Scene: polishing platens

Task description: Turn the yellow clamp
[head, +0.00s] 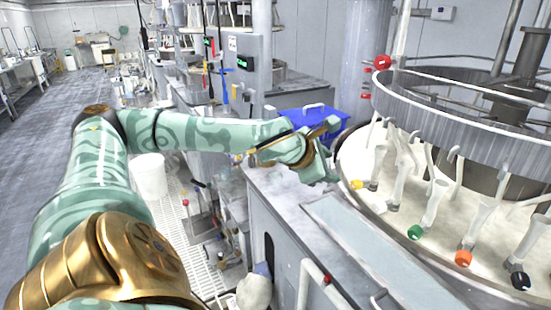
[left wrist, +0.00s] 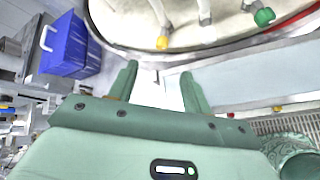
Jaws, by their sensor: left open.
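The yellow clamp (head: 357,184) sits at the near left edge of the round white platen (head: 405,232), at the foot of a white tube. In the left wrist view the yellow clamp (left wrist: 162,42) lies beyond and roughly between my fingertips, near the platen rim. My left gripper (head: 328,160) is open and empty, just to the left of the clamp and apart from it. In the left wrist view my left gripper (left wrist: 160,75) shows two spread green fingers. My right gripper is not in view.
A green clamp (head: 415,232), an orange clamp (head: 463,257) and a black clamp (head: 520,280) stand along the platen. A metal ring (head: 450,115) hangs above it. A blue bin (head: 305,117) stands behind my gripper. A white bucket (head: 150,177) is on the floor.

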